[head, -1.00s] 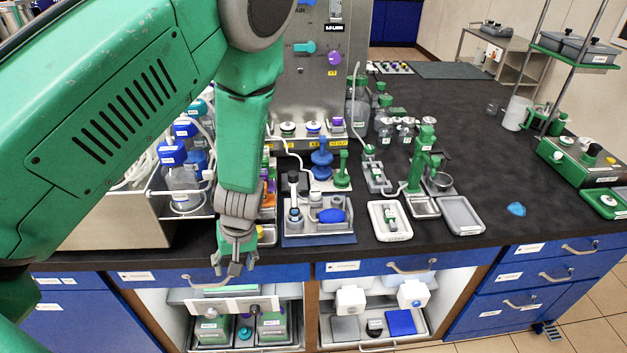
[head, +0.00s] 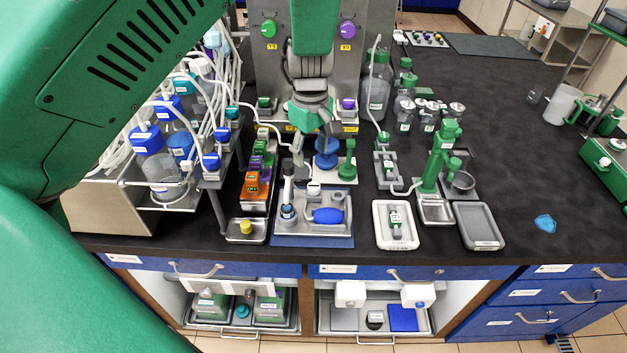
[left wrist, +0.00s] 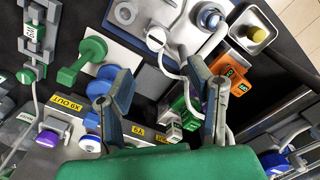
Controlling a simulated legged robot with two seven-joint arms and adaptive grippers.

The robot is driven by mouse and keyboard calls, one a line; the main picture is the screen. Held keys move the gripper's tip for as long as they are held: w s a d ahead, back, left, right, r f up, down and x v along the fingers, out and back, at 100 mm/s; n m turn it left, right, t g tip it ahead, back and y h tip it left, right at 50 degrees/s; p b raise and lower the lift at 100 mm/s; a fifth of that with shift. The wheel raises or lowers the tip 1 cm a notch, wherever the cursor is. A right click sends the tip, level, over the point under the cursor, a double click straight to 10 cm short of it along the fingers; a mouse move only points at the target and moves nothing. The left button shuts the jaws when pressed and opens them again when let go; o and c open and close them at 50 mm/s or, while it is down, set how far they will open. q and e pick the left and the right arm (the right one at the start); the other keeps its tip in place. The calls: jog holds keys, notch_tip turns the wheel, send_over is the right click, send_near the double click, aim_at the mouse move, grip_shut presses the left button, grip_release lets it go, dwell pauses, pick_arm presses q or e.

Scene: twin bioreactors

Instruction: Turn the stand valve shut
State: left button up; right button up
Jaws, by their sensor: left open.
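My left gripper (head: 312,148) is open and empty above the bench, in front of the steel reactor panel. Its two fingers show spread in the left wrist view (left wrist: 163,100). A small grey valve-like fitting with a green part (head: 386,170) stands to the right of the gripper, with a tube at it; it also shows in the left wrist view (left wrist: 31,45). A green knobbed piece (head: 347,170) and a blue one (head: 326,152) stand together near the gripper. I cannot tell which part is the stand valve or how it is turned. My right gripper is not in view.
A blue mat with a grey tray (head: 345,228) lies in front of the gripper. Orange, purple and green blocks (head: 252,188) and a bottle rack (head: 170,195) stand left. A green stand (head: 440,160) and white tray (head: 380,238) stand right. Bench farther right is mostly clear.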

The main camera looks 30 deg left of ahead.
aim_at(316, 186)
pick_arm(q)
jog(key=f, duration=0.4)
jog(key=w+d+f, duration=0.1)
jog(key=f, duration=0.1)
jog(key=shift+d+f, duration=0.1)
jog(key=shift+f, duration=0.1)
jog(key=f, duration=0.3)
jog(key=shift+s+a+f, duration=0.15)
jog(key=shift+a+f, duration=0.1)
jog(key=shift+a, duration=0.15)
jog(key=shift+a+f+p, duration=0.3)
jog(key=shift+a+f, duration=0.1)
jog(key=shift+f, duration=0.25)
jog(key=shift+d+r, duration=0.1)
jog(key=shift+d, duration=0.2)
jog(key=shift+d+r, duration=0.15)
jog(key=shift+d, duration=0.2)
grip_shut()
